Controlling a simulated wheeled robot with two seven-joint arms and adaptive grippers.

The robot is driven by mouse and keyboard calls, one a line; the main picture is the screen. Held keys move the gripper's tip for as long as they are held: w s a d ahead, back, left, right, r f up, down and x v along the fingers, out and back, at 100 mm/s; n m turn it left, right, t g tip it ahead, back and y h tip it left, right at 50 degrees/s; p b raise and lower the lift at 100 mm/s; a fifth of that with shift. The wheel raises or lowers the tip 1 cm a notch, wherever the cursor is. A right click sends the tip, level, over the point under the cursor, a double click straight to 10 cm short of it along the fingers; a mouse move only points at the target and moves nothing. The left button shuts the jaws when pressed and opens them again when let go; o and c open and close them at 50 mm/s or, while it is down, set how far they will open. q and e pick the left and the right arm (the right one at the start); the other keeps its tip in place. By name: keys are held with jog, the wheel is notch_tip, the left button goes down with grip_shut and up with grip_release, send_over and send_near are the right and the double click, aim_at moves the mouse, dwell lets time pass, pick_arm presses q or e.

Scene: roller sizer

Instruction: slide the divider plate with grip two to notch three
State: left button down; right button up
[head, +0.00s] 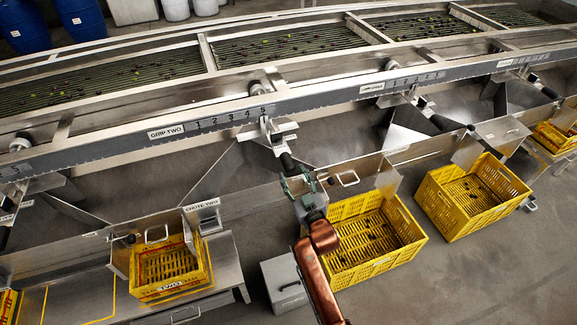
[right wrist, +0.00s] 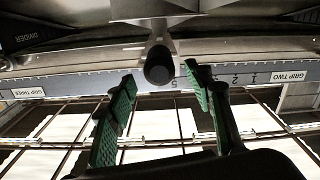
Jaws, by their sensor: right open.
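The grip two handle is a black rod (head: 287,162) hanging from a pale metal clamp (head: 278,130) on the notched rail. The clamp sits by number 5 of the GRIP TWO scale (head: 230,118). The divider plate below it is hard to tell from the grey sheet metal around it. My right gripper (head: 298,186) is open at the handle's lower end. In the right wrist view, the handle's round black end (right wrist: 159,66) appears between the green fingertips (right wrist: 159,72), with a gap on both sides. My left gripper is not in view.
Yellow crates stand below, one right of my right arm (head: 376,248), one farther right (head: 470,198), and one at CHUTE TWO (head: 168,268). A grey box (head: 285,283) stands left of my arm. Another clamp and handle hang farther right along the rail (head: 350,92).

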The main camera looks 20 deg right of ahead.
aim_at(292, 171)
jog(key=w+b, duration=0.1)
jog(key=w, duration=0.3)
jog(key=shift+w+f, duration=0.1)
jog(key=shift+f, duration=0.05)
jog(key=shift+w, duration=0.65)
grip_shut()
